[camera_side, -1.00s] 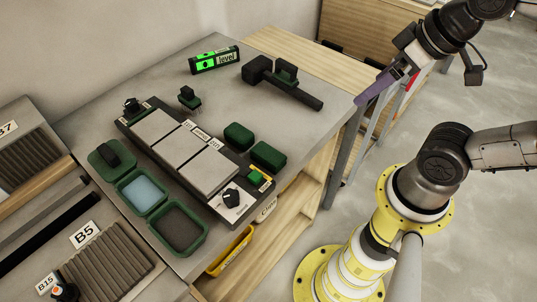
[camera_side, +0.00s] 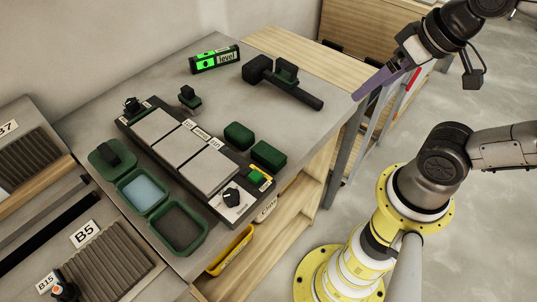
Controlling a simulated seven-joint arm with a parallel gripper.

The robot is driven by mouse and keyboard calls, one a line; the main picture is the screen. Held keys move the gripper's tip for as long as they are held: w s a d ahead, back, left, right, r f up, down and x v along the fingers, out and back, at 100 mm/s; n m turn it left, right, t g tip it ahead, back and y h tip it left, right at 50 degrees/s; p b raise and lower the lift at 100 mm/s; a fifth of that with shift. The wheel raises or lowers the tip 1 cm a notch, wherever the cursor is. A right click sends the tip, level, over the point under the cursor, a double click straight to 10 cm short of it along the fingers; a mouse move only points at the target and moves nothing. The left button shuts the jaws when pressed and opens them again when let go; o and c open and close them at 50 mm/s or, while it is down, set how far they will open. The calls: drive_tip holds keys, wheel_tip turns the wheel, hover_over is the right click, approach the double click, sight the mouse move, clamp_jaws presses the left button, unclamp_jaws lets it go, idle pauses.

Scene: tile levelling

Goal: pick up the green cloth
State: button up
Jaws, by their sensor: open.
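Two dark green, soft-edged blocks lie to the right of the row of grey tiles: an upper green block (camera_side: 239,135) and a lower green block (camera_side: 268,155). Either could be a folded green cloth; I cannot tell which. My gripper (camera_side: 384,90) is at the upper right, above the floor just beyond the table's right edge. It is open, with a purple finger and a red-marked part showing. It is empty and well apart from the green blocks.
Grey tiles (camera_side: 180,143) sit in a dark fixture. A green-lit level (camera_side: 214,60) and a black mallet-like tool (camera_side: 284,82) lie behind. Green trays (camera_side: 178,250) stand in front, a yellow bin (camera_side: 230,250) below. Bare table (camera_side: 220,100) lies between.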

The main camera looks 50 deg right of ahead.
drive_tip(key=w+a+r+m, duration=0.1)
drive_tip(key=w+r+m, duration=0.25)
drive_tip(key=m, duration=0.55)
drive_tip(key=m+g, duration=0.6)
hover_over(268, 152)
wheel_tip(268, 152, down, 7)
wheel_tip(268, 152, down, 13)
drive_tip(key=shift+f, duration=0.1)
drive_tip(key=c, duration=0.9)
drive_tip(key=shift+c, duration=0.5)
